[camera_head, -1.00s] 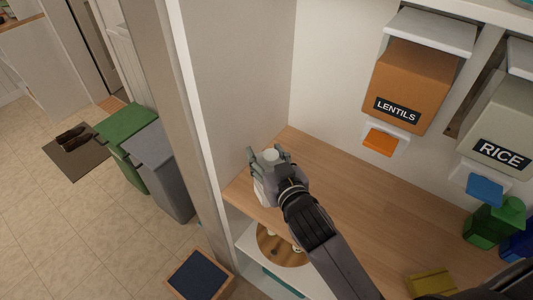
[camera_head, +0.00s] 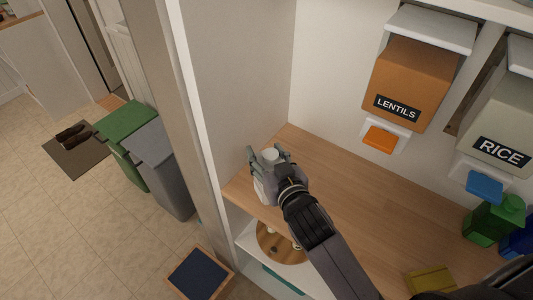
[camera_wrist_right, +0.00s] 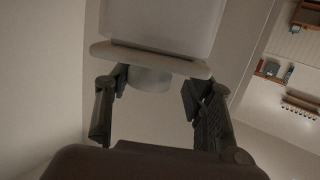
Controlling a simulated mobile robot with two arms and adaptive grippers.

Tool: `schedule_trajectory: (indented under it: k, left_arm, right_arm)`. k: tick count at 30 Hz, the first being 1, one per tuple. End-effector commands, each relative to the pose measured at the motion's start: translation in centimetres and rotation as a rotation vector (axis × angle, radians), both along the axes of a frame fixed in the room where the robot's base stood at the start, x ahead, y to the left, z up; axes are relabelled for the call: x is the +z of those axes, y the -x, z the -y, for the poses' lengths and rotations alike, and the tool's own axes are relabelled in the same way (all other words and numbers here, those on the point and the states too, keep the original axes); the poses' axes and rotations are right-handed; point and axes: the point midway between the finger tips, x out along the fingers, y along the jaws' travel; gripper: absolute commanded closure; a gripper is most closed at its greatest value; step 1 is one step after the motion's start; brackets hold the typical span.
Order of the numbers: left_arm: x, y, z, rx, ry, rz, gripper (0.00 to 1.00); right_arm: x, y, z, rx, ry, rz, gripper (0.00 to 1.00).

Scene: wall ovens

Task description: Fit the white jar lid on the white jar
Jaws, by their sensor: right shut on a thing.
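The white jar (camera_head: 261,191) stands at the left front end of the wooden shelf, partly hidden by my right gripper (camera_head: 268,157). The white jar lid (camera_wrist_right: 150,57) lies against the jar body (camera_wrist_right: 165,20) in the right wrist view, with its round knob between the fingers of my right gripper (camera_wrist_right: 156,82). My right gripper is shut on the lid. The lid's rim looks slightly off to the left of the jar body; I cannot tell whether it is fully seated. My left gripper is not in view.
An orange LENTILS dispenser (camera_head: 408,80) and a RICE dispenser (camera_head: 505,120) hang above. A green container (camera_head: 493,222) stands at the right. A side wall (camera_head: 240,80) rises close to the left of the jar.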

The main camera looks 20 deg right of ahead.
Motion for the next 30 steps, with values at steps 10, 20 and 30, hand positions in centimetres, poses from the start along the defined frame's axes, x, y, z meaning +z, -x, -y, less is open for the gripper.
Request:
schedule_trajectory:
  k: [10,20,30]
  left_arm:
    - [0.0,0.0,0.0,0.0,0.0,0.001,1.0]
    - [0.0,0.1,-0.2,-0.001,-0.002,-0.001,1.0]
    - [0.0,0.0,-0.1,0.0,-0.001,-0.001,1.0]
  right_arm:
    - [0.0,0.0,0.0,0.0,0.0,0.0,0.31]
    - [0.0,0.1,0.0,0.0,0.0,-0.001,0.28]
    - [0.7,4.3,0.3,0.0,-0.001,-0.003,0.28]
